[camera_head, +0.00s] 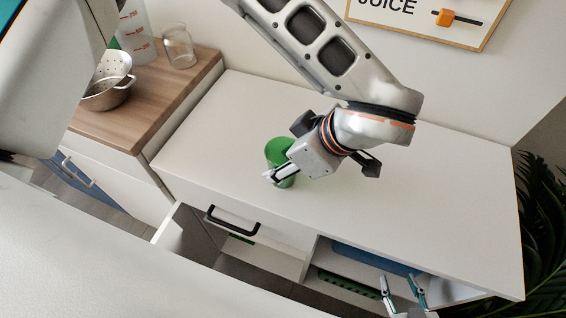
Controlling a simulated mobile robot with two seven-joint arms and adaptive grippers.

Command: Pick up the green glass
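The green glass (278,149) stands on the white cabinet top, near its front edge. My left gripper (277,172), on the arm reaching across from upper left, is low beside the glass. One of its fingers lies across the front of the glass; the other finger is mostly hidden, so I cannot tell whether it grips the glass. The gripper covers part of the glass's lower right side. My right gripper (402,291) is at the lower right, partly cut off by the frame's bottom edge. Its fingers are apart, with nothing visible between them.
The white cabinet top (440,205) is clear to the right. Below its front edge are a black-handled drawer (233,222) and an open compartment with a blue item (375,258). A wooden counter (155,95) holds a colander (108,82) and a clear glass (179,47). A plant (545,215) is at right.

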